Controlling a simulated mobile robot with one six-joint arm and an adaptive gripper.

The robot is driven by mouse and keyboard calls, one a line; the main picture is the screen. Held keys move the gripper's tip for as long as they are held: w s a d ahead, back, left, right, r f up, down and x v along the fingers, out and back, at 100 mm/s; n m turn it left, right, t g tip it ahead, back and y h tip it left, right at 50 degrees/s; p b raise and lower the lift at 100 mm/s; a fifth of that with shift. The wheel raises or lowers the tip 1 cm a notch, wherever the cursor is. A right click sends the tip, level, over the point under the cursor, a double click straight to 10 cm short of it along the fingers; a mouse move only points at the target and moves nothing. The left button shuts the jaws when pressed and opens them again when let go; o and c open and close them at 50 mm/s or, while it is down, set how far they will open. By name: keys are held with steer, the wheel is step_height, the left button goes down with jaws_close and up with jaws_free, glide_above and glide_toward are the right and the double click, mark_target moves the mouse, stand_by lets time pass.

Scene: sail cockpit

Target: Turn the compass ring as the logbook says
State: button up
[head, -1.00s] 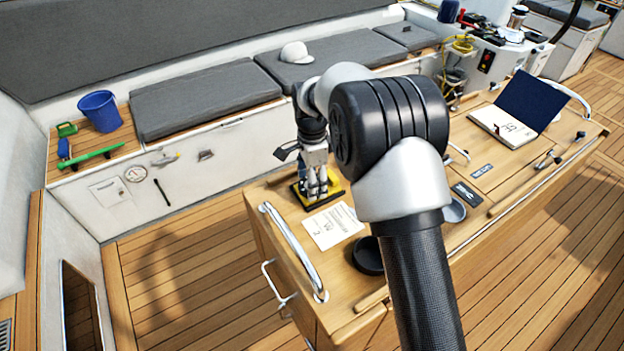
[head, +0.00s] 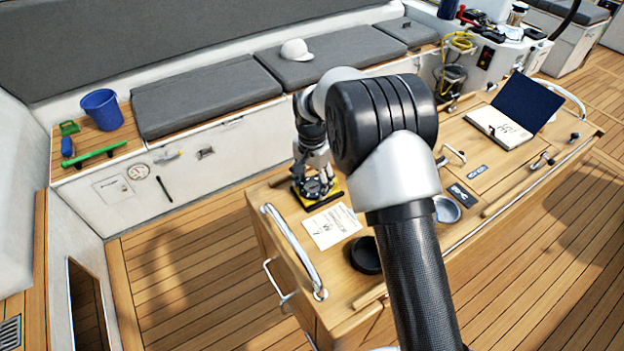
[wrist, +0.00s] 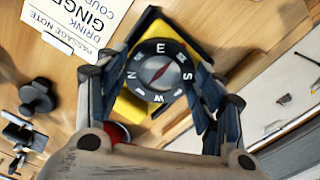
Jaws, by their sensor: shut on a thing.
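The compass (head: 313,188) sits on a yellow and black base at the console's far left corner. In the wrist view the compass ring (wrist: 160,98) is dark with white letters: E at the top, S right, W at the bottom, N left. A red and pale needle lies across its grey face. My gripper (wrist: 160,92) is shut on the ring, with fingers at its left and right sides; it also shows in the head view (head: 315,170). The open logbook (head: 500,127) with a dark blue cover lies at the console's far right; its marks are too small to read.
A passage note (head: 331,226) lies near the compass, also in the wrist view (wrist: 85,20). A black round thing (head: 366,255) and a grey bowl (head: 446,209) stand on the console. A metal rail (head: 292,250) runs along its left end.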

mark_target(312, 187)
steer(key=shift+n, duration=0.6)
steer(key=o, duration=1)
steer(key=shift+o, duration=0.2)
steer(key=shift+r, duration=0.1)
step_height(312, 187, up, 12)
